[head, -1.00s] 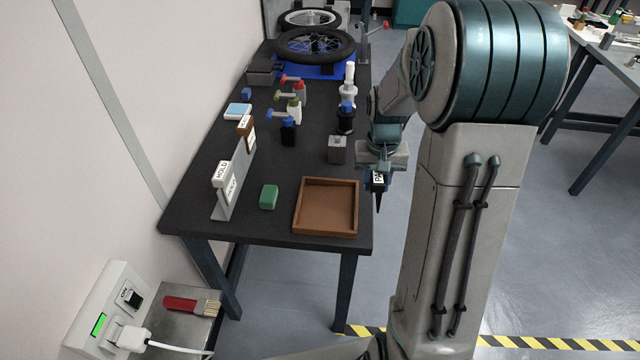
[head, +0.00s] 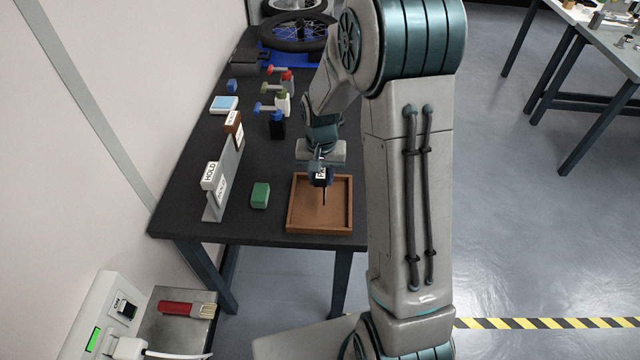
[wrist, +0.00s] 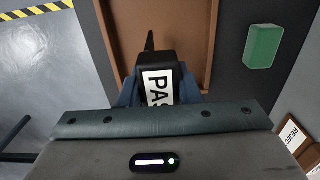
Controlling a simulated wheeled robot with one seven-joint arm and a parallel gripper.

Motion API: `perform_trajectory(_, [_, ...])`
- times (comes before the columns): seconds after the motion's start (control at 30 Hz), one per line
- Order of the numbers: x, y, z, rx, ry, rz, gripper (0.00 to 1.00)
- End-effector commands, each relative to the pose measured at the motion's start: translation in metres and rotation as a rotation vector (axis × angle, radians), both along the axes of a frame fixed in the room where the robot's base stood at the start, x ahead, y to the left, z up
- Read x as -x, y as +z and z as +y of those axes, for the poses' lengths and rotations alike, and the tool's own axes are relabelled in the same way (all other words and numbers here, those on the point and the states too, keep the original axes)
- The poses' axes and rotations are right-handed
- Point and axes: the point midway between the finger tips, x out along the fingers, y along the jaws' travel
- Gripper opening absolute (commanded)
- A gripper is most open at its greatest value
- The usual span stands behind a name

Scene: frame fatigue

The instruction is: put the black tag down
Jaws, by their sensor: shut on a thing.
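My gripper (head: 320,172) is shut on the black tag (head: 323,182), which has a white label and a thin dark tip pointing down. In the wrist view the black tag (wrist: 156,62) sits between my fingertips, its label reading "PAS" with the rest cut off. The tag is over the brown wooden tray (head: 291,218) in the head view. The tray (wrist: 194,45) also shows beneath it in the wrist view. I cannot tell whether the tag's tip touches the tray floor.
A green block (head: 260,195) lies left of the tray. A grey stand (head: 222,185) with a white HOLD tag (head: 210,175) and a brown tag (head: 233,123) stands farther left.

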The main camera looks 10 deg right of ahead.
Motion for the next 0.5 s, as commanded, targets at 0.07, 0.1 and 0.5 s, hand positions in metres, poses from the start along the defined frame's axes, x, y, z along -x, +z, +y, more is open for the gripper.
perform_trajectory(0.07, [0.0, -0.006, 0.001, 0.0, 0.001, 0.003, 0.03])
perform_trajectory(0.1, [0.0, -0.011, 0.001, 0.0, 0.001, 0.005, 0.03])
perform_trajectory(0.5, [0.0, -0.041, 0.001, 0.0, 0.001, 0.0, 0.03])
